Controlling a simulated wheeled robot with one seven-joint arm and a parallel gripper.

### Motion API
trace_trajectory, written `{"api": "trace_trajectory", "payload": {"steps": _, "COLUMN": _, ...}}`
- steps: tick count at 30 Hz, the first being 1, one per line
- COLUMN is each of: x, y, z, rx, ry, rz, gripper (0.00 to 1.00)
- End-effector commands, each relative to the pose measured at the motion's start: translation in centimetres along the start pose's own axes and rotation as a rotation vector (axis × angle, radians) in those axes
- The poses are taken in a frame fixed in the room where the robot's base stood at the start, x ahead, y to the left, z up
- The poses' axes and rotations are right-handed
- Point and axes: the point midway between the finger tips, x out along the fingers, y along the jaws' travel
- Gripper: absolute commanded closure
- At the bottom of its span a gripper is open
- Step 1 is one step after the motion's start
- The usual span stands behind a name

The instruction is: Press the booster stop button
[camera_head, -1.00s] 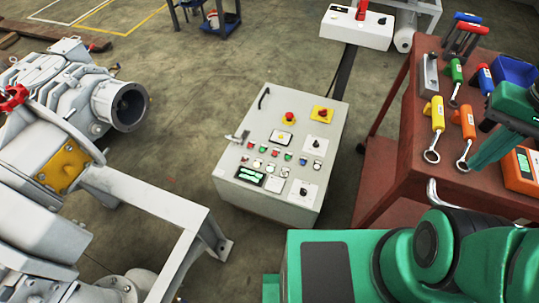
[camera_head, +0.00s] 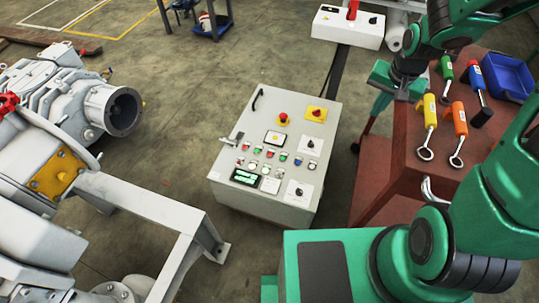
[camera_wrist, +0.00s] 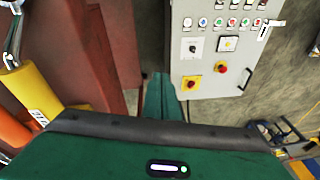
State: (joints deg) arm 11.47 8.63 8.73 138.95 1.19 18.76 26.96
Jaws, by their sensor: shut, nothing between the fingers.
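The grey control cabinet (camera_head: 228,185) stands on the floor mid-view, its sloped panel carrying two rows of small coloured buttons (camera_head: 270,154). The labels are too small to read, so I cannot tell which is the booster stop button. A red mushroom button (camera_head: 283,118) and a red knob on a yellow plate (camera_head: 316,113) sit higher on the panel. In the wrist view the button row (camera_wrist: 219,22) is at the top. My gripper (camera_wrist: 161,95) is shut and empty, beside the panel's edge. In the head view it (camera_head: 378,82) is right of the cabinet, apart from it.
A red-brown tool table (camera_head: 385,185) with yellow (camera_head: 429,112) and orange (camera_head: 459,118) tools and a blue bin (camera_head: 508,75) stands at right. Grey pump machinery (camera_head: 60,110) and a frame (camera_head: 150,200) are at left. A white box (camera_head: 345,30) is behind. Floor around the cabinet is mostly clear.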

Motion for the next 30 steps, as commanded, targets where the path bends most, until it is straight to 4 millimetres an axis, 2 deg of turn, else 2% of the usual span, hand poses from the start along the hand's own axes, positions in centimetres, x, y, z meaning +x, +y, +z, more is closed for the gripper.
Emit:
{"api": "trace_trajectory", "payload": {"steps": 1, "x": 2.0, "y": -1.3, "z": 0.1, "rx": 0.017, "ry": -0.013, "rz": -0.019, "gripper": 1.0}}
{"api": "trace_trajectory", "payload": {"steps": 3, "x": 4.2, "y": -3.1, "z": 0.2, "rx": 0.05, "ry": -0.022, "rz": -0.053, "gripper": 1.0}}
{"api": "trace_trajectory", "payload": {"steps": 8, "x": 9.3, "y": -7.5, "z": 1.0, "rx": 0.138, "ry": -0.051, "rz": -0.141, "gripper": 1.0}}
{"api": "trace_trajectory", "payload": {"steps": 15, "x": 16.1, "y": -14.2, "z": 3.9, "rx": 0.315, "ry": -0.127, "rz": -0.285, "gripper": 1.0}}
{"api": "trace_trajectory", "payload": {"steps": 24, "x": 22.6, "y": -22.1, "z": 8.5, "rx": 0.621, "ry": -0.26, "rz": -0.464, "gripper": 1.0}}
{"api": "trace_trajectory", "payload": {"steps": 30, "x": 25.0, "y": -25.8, "z": 10.9, "rx": 0.828, "ry": -0.344, "rz": -0.551, "gripper": 1.0}}
